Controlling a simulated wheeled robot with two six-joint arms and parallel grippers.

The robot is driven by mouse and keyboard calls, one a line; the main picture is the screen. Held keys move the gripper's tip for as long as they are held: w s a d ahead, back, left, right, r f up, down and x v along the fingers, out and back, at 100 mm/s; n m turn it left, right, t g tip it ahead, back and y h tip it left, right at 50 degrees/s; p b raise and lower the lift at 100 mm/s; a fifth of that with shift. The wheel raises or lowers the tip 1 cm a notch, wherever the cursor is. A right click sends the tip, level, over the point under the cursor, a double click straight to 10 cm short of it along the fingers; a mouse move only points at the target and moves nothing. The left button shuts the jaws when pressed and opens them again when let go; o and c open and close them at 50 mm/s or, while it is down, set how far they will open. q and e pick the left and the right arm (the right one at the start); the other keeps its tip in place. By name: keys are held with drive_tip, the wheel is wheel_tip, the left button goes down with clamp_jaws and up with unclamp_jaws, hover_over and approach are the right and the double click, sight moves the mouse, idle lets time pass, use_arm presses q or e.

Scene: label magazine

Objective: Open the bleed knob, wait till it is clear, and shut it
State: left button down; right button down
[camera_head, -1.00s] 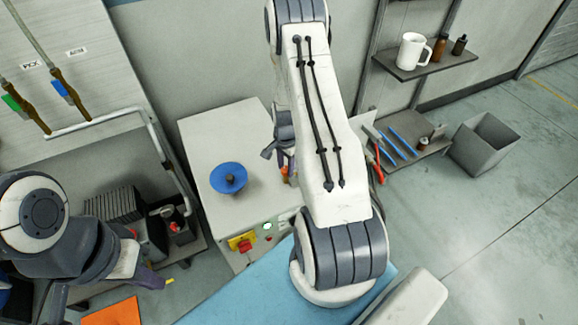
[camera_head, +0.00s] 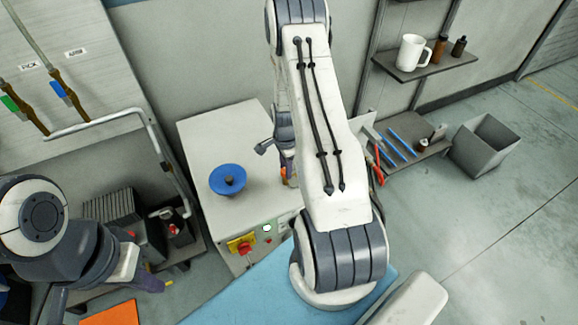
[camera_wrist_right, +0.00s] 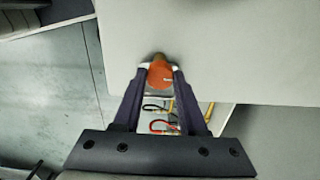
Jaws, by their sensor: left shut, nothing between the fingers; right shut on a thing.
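An orange knob (camera_wrist_right: 160,76) with a brownish tip sits between the fingertips of my right gripper (camera_wrist_right: 159,70) in the right wrist view. The fingers are shut on it. I take it to be the bleed knob; its marking cannot be read. In the head view, my right arm hides most of this gripper (camera_head: 287,168), at the right side of a pale cabinet (camera_head: 215,135). My left gripper (camera_head: 160,285) is at lower left, away from the cabinet, shut and empty. Whether fluid is clear cannot be seen.
A blue dish (camera_head: 228,179) stands on the cabinet. A red knob on a yellow plate (camera_head: 241,245) and a lit green lamp (camera_head: 267,227) are on its front. A tool shelf (camera_head: 425,145) and grey bin (camera_head: 485,145) stand right. A bent pipe (camera_head: 100,121) runs left.

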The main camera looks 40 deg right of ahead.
drive_tip(key=shift+s+f, duration=0.15)
drive_tip(key=shift+s, duration=0.25)
drive_tip(key=shift+c, duration=2.2)
unclamp_jaws()
drive_tip(key=shift+w, duration=0.15)
drive_tip(key=shift+w+r, duration=0.1)
drive_tip(key=shift+r, duration=0.2)
wheel_tip(320, 180, up, 10)
drive_tip(key=b, duration=0.1)
drive_tip(key=shift+a, duration=0.1)
